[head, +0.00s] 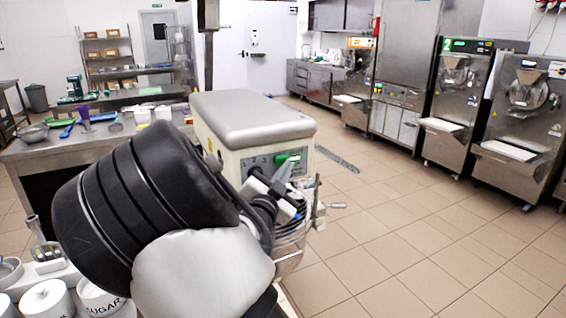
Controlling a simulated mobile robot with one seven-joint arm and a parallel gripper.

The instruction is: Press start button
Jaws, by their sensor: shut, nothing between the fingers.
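A cream machine with a grey lid (250,112) stands in the middle of the head view. Its front panel has a small green lit patch (284,158) at the upper right and small dark marks to its left. I cannot tell which of these is the start button. My gripper (284,172) is shut and empty, in front of the panel, its tips just below the green patch in the picture. I cannot tell whether they touch the panel. My black and white arm and wrist hide the lower part of the machine's front.
A steel table (40,150) with bowls and utensils is at the left. A sugar canister (100,300) and other containers stand at the lower left. The tiled floor (400,240) at the right is clear.

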